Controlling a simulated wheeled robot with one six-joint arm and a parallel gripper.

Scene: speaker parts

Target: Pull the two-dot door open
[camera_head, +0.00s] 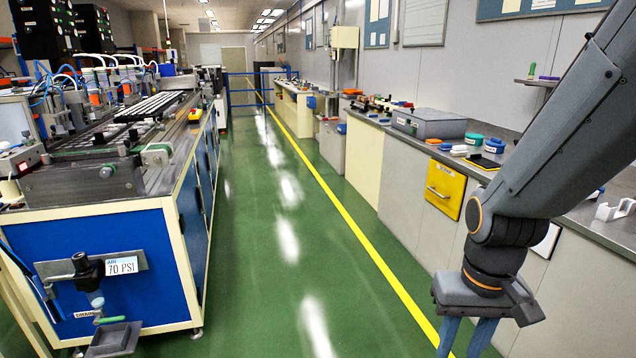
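A yellow door (447,188) is set in the front of the right-hand counter. It has a small label near its top and a pale bar handle (437,192), and it looks shut. I cannot make out two dots on it. A white panel (549,240) on the counter front farther right is partly hidden behind my arm, and I see no dots there either. My gripper (465,340) points down at the lower right, in front of the cabinets and apart from the yellow door. Its two blue fingers are spread with an empty gap, and their tips reach the bottom edge.
The green floor (255,260) with a yellow line is clear between the counter and the blue machine bench (125,255) at left. A grey case (430,123) and small coloured parts sit on the counter. A valve (90,265) juts from the bench.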

